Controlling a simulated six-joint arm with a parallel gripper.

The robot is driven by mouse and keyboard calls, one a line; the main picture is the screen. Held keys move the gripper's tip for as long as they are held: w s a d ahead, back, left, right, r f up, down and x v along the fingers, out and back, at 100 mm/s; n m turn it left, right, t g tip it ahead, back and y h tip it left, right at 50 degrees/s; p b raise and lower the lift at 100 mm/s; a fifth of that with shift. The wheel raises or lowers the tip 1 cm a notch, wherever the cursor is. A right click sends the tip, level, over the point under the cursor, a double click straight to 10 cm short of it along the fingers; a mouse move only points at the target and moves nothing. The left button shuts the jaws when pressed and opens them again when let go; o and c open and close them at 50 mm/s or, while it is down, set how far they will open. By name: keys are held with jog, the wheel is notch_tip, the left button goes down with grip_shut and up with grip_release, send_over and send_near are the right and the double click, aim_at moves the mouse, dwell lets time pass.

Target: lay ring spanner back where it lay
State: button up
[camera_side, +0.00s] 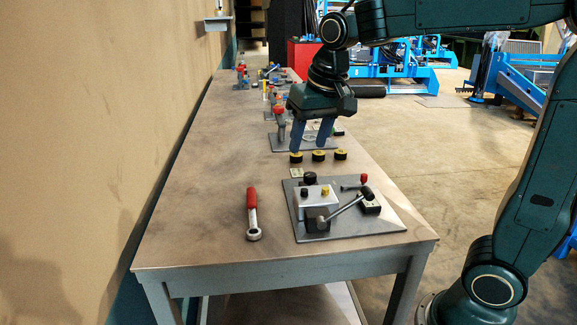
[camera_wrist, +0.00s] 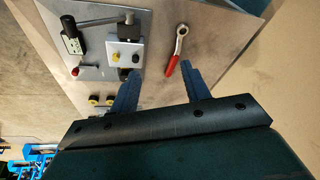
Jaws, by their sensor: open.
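The ring spanner (camera_side: 252,215) lies on the table (camera_side: 190,190) near its front left. It has a red handle and a metal ring end that points toward the front edge. It also shows in the wrist view (camera_wrist: 177,52), ahead of the fingers, with the red handle toward them. My gripper (camera_side: 310,151) is above the table behind the front grey plate, pointing down. Its two blue fingers are apart with nothing between them; they also show in the wrist view (camera_wrist: 158,71). The spanner is apart from the fingers.
A grey plate (camera_side: 390,222) with a block, a lever and knobs stands right of the spanner. Several black-and-yellow round pieces (camera_side: 318,156) sit in a row near my fingertips. More fixtures (camera_side: 265,140) stand farther back. The table's left side is clear.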

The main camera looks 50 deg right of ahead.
jog(key=s+a+f+n+t, duration=0.1)
jog(key=s+f+n, duration=0.1)
jog(key=s, duration=0.7)
jog(key=s+f+n+t, duration=0.1)
jog(key=s+f+n, duration=0.1)
jog(key=s, duration=0.7)
jog(key=shift+a+y, duration=0.3)
jog(key=shift+a, duration=0.05)
